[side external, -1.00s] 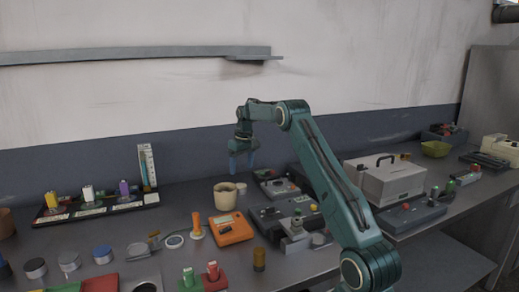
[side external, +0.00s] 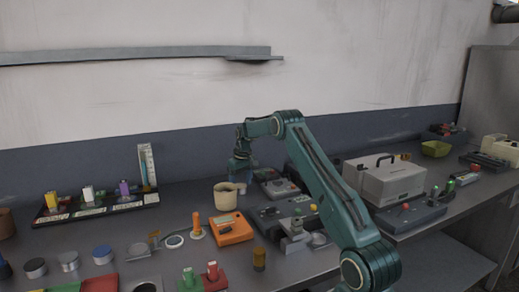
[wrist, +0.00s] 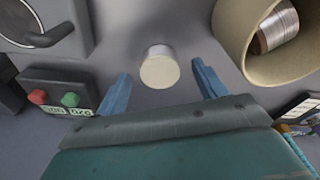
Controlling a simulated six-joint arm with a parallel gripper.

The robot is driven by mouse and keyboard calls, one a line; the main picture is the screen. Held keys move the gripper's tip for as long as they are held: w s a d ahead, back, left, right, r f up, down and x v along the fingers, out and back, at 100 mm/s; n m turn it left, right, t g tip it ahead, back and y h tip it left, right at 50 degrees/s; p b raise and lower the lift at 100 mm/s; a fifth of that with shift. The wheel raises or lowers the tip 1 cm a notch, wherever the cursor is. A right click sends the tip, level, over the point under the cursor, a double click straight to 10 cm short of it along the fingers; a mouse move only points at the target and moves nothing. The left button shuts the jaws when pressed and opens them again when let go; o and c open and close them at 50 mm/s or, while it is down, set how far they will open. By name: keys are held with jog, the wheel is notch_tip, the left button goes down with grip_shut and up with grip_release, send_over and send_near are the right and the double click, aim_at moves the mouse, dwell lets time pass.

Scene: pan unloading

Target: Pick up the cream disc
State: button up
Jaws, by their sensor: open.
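The cream disc (wrist: 159,69) is a short round piece with a pale top, standing on the grey bench in the upper middle of the wrist view. In the side external view it shows small (side external: 241,188) just right of the cream cup. My gripper (wrist: 162,79) is open, with one blue finger on each side of the disc in the picture. The fingers look apart from the disc. In the side external view my gripper (side external: 239,174) is low over the bench, above the disc and behind the cup; its fingertips are hard to make out there.
The cream cup (wrist: 228,42), holding a metallic cylinder (wrist: 277,25), stands close on the right in the wrist view. A small box with red and green buttons (wrist: 52,83) and a grey device with a black handle (wrist: 62,14) lie left. An orange device (side external: 232,229) stands in front of the cup.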

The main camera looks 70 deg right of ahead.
aim_at(241, 186)
jog(key=shift+f, duration=0.65)
jog(key=c, duration=1.1)
jog(key=shift+c, duration=0.2)
jog(key=shift+w+r, duration=0.1)
jog(key=shift+r, duration=0.05)
notch_tip(241, 186, up, 10)
